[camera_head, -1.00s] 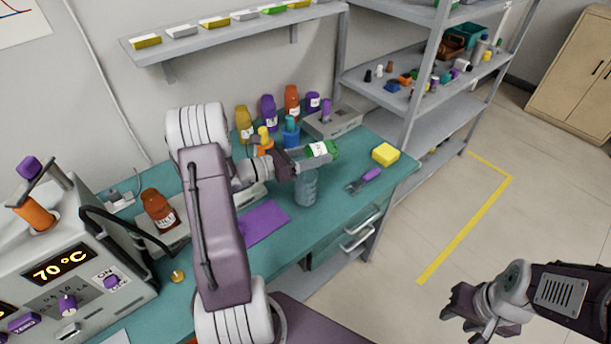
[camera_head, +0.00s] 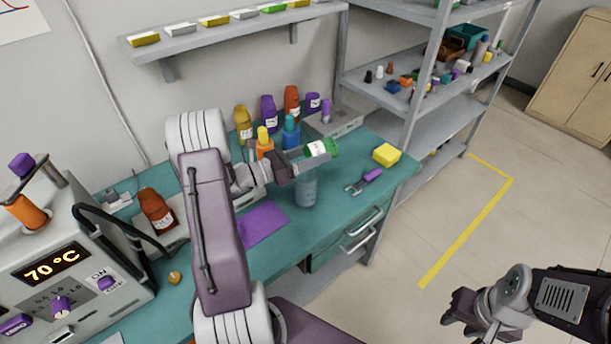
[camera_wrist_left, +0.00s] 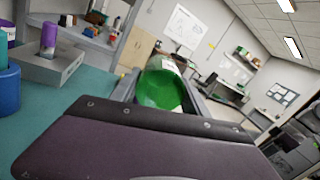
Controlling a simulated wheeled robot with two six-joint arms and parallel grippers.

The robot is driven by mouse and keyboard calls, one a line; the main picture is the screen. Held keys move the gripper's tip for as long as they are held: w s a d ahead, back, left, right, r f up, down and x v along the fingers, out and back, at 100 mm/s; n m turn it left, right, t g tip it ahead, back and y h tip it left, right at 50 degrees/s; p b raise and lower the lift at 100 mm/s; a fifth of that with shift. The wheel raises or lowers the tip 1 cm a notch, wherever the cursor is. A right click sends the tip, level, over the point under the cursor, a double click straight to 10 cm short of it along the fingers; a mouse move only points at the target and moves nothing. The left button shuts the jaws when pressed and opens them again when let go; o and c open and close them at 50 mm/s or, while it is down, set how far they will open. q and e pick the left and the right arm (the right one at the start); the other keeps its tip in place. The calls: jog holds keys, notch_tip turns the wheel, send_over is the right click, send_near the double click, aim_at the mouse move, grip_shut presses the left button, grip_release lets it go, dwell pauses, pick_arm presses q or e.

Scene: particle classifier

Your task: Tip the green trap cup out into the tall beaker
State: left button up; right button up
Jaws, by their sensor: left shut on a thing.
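The green trap cup (camera_head: 321,148) has a white label and lies on its side, tilted, in my left gripper (camera_head: 308,159). The gripper is shut on it, just above the tall beaker (camera_head: 306,190). The beaker is clear, stands upright on the teal bench, and its rim is partly hidden by the gripper and cup. In the left wrist view the cup's round green end (camera_wrist_left: 160,90) shows between the jaws; whether anything is inside or pouring cannot be told. My right gripper (camera_head: 450,308) is away from the bench over the floor, seemingly empty; its jaw opening is unclear.
Several bottles stand behind the cup, including a blue one (camera_head: 291,133). A yellow block (camera_head: 386,154) and a purple-handled tool (camera_head: 365,180) lie right of the beaker. A purple mat (camera_head: 264,222) lies left. A heater (camera_head: 60,265) stands at far left.

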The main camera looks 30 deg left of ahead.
aim_at(309, 147)
pick_arm(q)
jog(key=shift+s+a+r+t+h+b, duration=0.1)
jog(key=shift+s+a+t+h+b, duration=0.15)
jog(key=shift+t+h+b, duration=0.95)
dwell(0.7)
jog(key=shift+s+a+r+t+b, duration=0.1)
jog(key=shift+r+t+b, duration=0.05)
jog(key=shift+r+b, duration=0.2)
jog(key=shift+s+a+r+t+b, duration=0.15)
jog(key=shift+r+b, duration=0.1)
jog(key=shift+r, duration=0.2)
dwell(0.5)
jog(key=shift+r+t+h+b, duration=0.3)
jog(key=shift+r+h+b, duration=0.1)
jog(key=shift+b, duration=0.15)
jog(key=b, duration=1)
jog(key=shift+s+r+t+h, duration=0.2)
jog(key=shift+t+h, duration=0.1)
jog(key=shift+t, duration=0.1)
jog(key=shift+r, duration=0.2)
jog(key=b, duration=0.2)
jog(key=r+t+h+b, duration=0.1)
jog(key=b, duration=0.2)
jog(key=shift+s+a+r, duration=0.2)
jog(key=shift+r, duration=0.05)
dwell(0.7)
